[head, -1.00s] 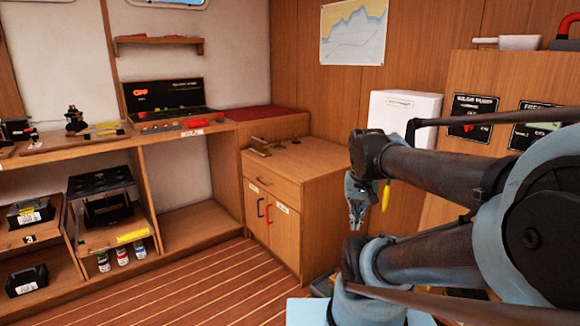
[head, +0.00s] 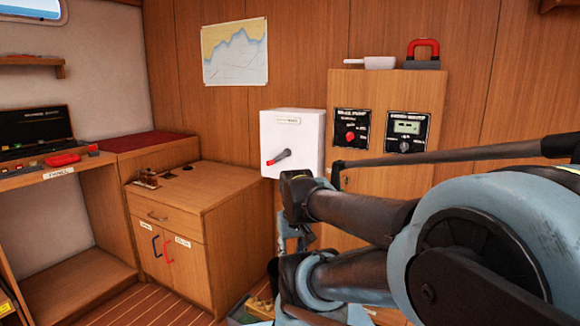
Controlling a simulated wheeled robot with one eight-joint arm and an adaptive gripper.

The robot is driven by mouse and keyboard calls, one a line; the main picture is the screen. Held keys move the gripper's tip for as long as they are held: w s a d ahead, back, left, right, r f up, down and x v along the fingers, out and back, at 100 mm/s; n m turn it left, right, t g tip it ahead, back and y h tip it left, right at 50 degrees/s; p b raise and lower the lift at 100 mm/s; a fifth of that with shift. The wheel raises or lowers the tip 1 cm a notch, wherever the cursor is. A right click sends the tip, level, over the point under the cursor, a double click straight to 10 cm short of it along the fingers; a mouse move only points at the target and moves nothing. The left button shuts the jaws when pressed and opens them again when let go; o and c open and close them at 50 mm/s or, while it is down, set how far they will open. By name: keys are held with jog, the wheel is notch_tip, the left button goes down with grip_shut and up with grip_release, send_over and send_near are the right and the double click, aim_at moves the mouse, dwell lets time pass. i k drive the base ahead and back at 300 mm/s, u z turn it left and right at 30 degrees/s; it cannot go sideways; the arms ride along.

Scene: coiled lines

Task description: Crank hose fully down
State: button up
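No hose shows clearly in the head view. A white wall box (head: 305,142) with a small label hangs on the wood wall. A dark handle with a red tip (head: 279,157) is on its front, tilted with the red end lower left. My gripper (head: 290,240) hangs low beside the cabinet, below the white box and apart from its handle. My own arm links partly cover it, and its fingers are too small and hidden to read.
A wood cabinet (head: 206,205) with blue and red door handles stands left of my arm. A wood panel (head: 375,92) with a red knob and a small display is at right. A bin with loose items is low near my arm. Striped floor is free at lower left.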

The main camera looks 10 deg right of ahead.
aim_at(270, 162)
jog(key=z, duration=0.65)
jog(key=k, duration=1.25)
jog(key=u, duration=0.45)
jog(key=i, duration=1)
